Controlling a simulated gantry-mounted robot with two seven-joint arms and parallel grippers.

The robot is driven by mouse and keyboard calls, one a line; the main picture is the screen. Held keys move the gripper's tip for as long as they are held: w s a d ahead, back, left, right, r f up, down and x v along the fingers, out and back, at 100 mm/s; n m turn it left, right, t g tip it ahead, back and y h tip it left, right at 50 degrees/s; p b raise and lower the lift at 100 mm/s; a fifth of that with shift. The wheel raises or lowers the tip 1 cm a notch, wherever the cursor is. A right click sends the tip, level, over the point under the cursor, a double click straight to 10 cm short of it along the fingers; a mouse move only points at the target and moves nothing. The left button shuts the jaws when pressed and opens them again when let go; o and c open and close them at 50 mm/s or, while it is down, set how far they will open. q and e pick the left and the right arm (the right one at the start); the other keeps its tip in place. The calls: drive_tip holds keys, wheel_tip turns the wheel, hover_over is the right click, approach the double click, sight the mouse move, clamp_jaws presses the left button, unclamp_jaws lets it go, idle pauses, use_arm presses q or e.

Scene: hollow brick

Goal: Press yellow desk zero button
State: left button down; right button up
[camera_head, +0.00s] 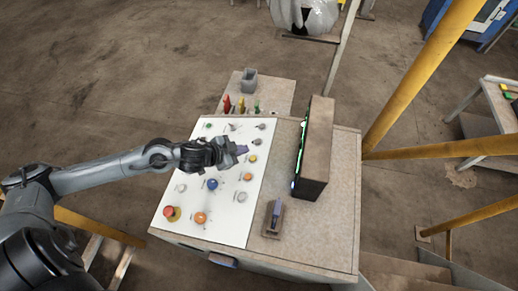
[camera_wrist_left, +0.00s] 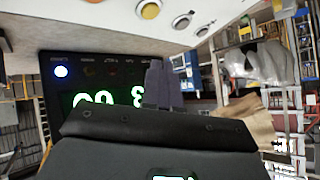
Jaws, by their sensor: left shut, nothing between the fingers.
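The white button panel (camera_head: 180,195) lies on top of the desk with several coloured buttons. A small yellow button (camera_head: 253,158) is on its right side, below a grey one. My left gripper (camera_head: 241,150) is above the panel, just up and left of that yellow button in the head view, with its fingers shut and empty. In the left wrist view its fingers (camera_wrist_left: 162,85) are pressed together, and a yellow button (camera_wrist_left: 150,9) with a metal rim shows at the top edge, apart from them. My right gripper is in neither view.
A dark display box (camera_head: 315,150) with green lit digits stands right of the panel; the digits (camera_wrist_left: 95,98) are partly hidden in the wrist view. A small brown base with a lever (camera_head: 273,217) is near the front.

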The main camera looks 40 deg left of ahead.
sight(253, 158)
use_arm(q)
drive_tip(key=r, duration=0.1)
drive_tip(key=w+a+r, duration=0.1)
drive_tip(key=r, duration=0.1)
drive_tip(key=shift+w+a+t, duration=0.3)
drive_tip(key=shift+a, duration=0.1)
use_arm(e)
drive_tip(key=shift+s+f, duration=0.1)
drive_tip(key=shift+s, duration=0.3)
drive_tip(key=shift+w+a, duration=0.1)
use_arm(q)
drive_tip(key=shift+f, duration=0.15)
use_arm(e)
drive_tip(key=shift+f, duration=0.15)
